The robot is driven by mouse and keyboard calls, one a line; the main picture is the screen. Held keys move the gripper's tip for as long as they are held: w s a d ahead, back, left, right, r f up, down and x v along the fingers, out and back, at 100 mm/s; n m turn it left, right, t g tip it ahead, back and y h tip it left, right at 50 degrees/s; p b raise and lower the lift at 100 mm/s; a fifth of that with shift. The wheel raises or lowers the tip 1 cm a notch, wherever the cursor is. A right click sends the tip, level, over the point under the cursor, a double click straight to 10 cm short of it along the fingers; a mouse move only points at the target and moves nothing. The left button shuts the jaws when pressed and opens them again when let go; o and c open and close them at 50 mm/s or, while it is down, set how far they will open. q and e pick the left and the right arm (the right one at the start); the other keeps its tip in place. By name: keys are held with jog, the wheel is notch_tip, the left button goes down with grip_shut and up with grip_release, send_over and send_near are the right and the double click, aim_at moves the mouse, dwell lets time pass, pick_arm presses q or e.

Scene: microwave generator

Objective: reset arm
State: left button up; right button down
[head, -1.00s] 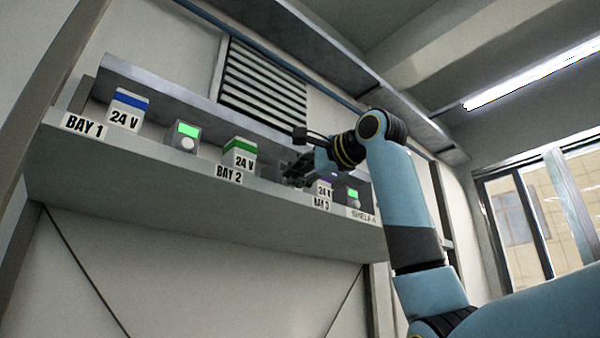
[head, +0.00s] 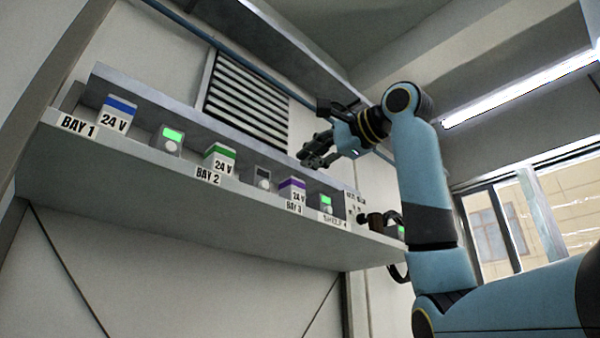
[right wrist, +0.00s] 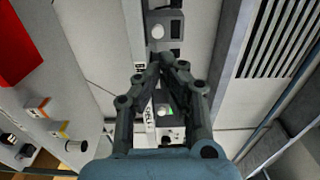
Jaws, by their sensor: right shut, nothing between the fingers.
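My right gripper (head: 308,158) is raised in front of the wall, above the shelf near bay 3, and holds nothing. In the right wrist view its fingers (right wrist: 161,62) meet at the tips, over the shelf with its grey units. My right arm comes up from the lower right of the head view. My left gripper is in neither view.
The long shelf (head: 200,205) carries a blue-topped 24 V block (head: 117,112), a green-topped one (head: 219,158) and a purple-topped one (head: 291,190). A slatted vent (head: 246,103) is behind.

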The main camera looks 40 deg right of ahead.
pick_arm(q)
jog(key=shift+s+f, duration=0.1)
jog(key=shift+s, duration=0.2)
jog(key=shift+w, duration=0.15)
